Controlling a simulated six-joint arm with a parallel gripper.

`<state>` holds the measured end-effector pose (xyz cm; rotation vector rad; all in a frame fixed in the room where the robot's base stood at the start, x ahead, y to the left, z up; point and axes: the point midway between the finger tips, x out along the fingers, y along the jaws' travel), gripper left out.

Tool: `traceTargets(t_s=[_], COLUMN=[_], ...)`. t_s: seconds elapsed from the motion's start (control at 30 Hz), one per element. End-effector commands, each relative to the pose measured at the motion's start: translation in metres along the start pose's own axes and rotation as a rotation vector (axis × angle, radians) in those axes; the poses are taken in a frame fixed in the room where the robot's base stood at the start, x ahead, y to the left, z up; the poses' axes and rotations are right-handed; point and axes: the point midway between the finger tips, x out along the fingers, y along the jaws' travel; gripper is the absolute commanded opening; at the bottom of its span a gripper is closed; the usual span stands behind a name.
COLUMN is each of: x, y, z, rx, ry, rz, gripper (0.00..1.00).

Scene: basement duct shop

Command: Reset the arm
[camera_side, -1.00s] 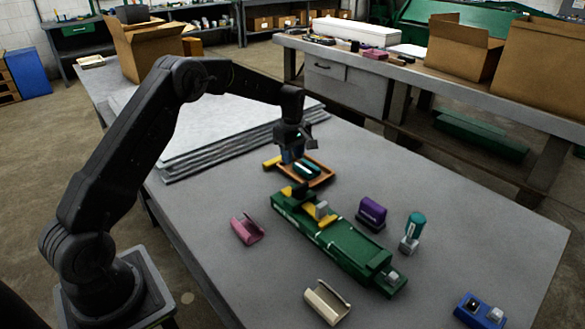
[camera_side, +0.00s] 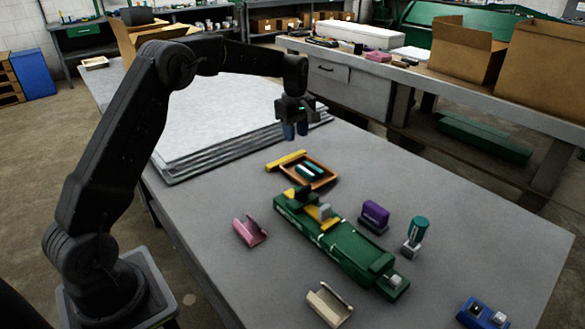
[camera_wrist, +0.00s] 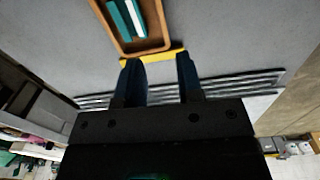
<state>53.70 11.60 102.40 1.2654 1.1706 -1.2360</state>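My gripper (camera_side: 296,130) hangs above the table at the far side of the small tray, with clear air under its blue fingertips. In the wrist view my gripper (camera_wrist: 160,78) shows its two fingers apart with nothing between them. The orange-brown tray (camera_side: 325,178) lies on the table and holds teal and white pieces (camera_side: 309,172). The tray's rim also shows at the top of the wrist view (camera_wrist: 148,49). A yellow bar (camera_side: 285,161) lies beside the tray.
A green fixture (camera_side: 345,245) stands on the table (camera_side: 470,240). Around it are a pink piece (camera_side: 250,232), a cream piece (camera_side: 328,304), a purple block (camera_side: 374,216), a teal-topped piece (camera_side: 416,235) and a blue block (camera_side: 482,313). Stacked sheets (camera_side: 225,110) lie behind my gripper.

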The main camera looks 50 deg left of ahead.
Motion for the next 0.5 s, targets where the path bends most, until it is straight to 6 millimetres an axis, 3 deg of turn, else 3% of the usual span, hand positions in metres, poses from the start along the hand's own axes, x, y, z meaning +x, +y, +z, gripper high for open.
traceTargets(t_s=[0.17,0.3,0.5], x=[-0.058,-0.096,-0.131], y=[-0.032,-0.071,-0.138], z=[0.037,0.070,0.113], rx=[0.218,0.428,0.724], ry=[0.030,0.065,0.128], rz=[0.070,0.126,0.202], gripper=[0.34,0.34,0.34])
